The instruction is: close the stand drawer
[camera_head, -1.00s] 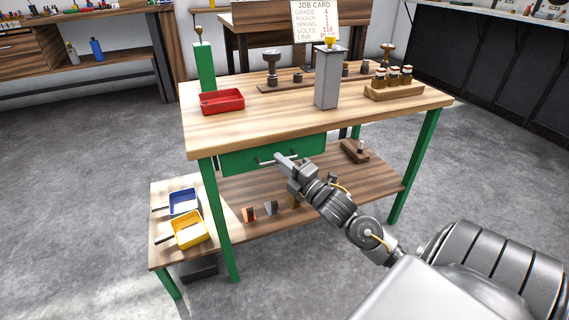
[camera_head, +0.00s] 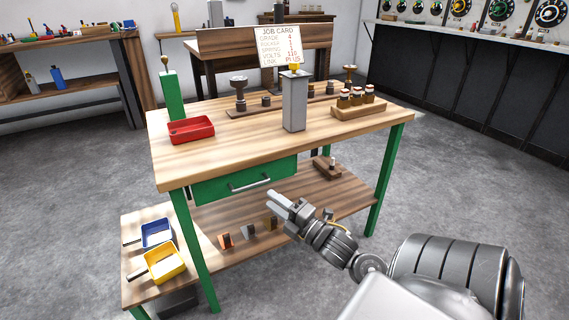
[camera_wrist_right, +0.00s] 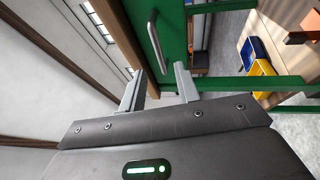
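The stand drawer (camera_head: 215,190) has a green front with a grey bar handle (camera_head: 249,183), under the wooden top of the green-legged stand (camera_head: 190,163). Its front looks about flush with the stand, though a small gap cannot be ruled out. My right gripper (camera_head: 275,197) is in front of and slightly below the right end of the handle, apart from it. In the right wrist view, its two fingers (camera_wrist_right: 160,84) are spread with nothing between them, and the handle (camera_wrist_right: 156,46) is beyond the tips. My left gripper is not in view.
On the stand top are a red tray (camera_head: 190,130), a grey post (camera_head: 294,103) and a wooden rack (camera_head: 358,111). The lower shelf (camera_head: 340,200) holds small blocks. A blue tray (camera_head: 157,235) and a yellow tray (camera_head: 164,265) sit at lower left. Floor to the right is clear.

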